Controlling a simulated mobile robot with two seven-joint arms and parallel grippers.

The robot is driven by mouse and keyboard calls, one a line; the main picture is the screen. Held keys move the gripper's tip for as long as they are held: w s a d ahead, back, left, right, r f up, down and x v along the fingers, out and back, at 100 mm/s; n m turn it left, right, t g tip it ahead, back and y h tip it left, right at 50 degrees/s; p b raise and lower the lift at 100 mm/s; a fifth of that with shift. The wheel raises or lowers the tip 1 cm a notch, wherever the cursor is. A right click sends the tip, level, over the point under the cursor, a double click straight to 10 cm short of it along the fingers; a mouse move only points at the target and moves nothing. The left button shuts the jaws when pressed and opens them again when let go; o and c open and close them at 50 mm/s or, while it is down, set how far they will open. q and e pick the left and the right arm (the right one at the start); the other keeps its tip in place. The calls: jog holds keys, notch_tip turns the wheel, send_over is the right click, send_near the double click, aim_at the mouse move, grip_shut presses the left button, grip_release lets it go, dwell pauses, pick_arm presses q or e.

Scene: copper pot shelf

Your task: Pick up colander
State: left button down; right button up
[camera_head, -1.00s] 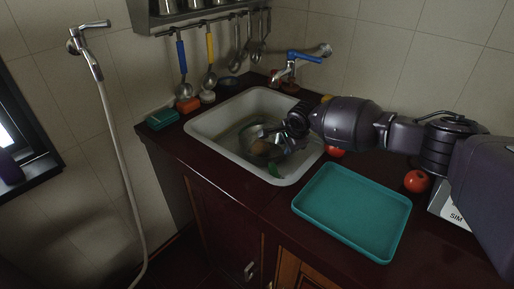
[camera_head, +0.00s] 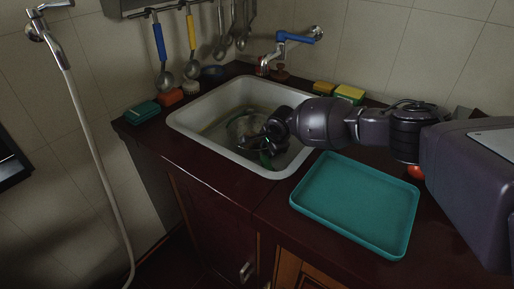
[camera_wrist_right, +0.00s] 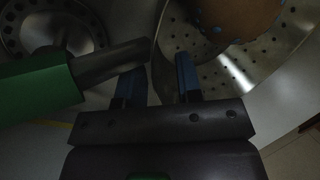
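The metal colander (camera_head: 241,129) sits inside the white sink (camera_head: 188,128). In the right wrist view, its perforated wall (camera_wrist_right: 237,68) fills the upper right, with a brown round item (camera_wrist_right: 238,14) with blue spots inside it. My right gripper (camera_head: 265,143) reaches down into the sink at the colander's right side, partly covering it. In the right wrist view, the two blue-tipped fingers (camera_wrist_right: 160,75) stand apart, and a sheet-like part of the colander's wall runs up between them. Contact cannot be made out. My left gripper is out of view.
A green-handled tool (camera_wrist_right: 38,92) lies close left of the fingers, near the round drain (camera_wrist_right: 52,25). A teal tray (camera_head: 352,205) lies right of the sink. The faucet (camera_head: 285,45) stands behind the sink; yellow sponges (camera_head: 348,93) lie behind my arm.

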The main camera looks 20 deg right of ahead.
jog(key=shift+x, duration=1.15)
jog(key=shift+r, duration=0.15)
jog(key=shift+s, duration=0.1)
grip_shut()
jog(key=shift+d, duration=0.1)
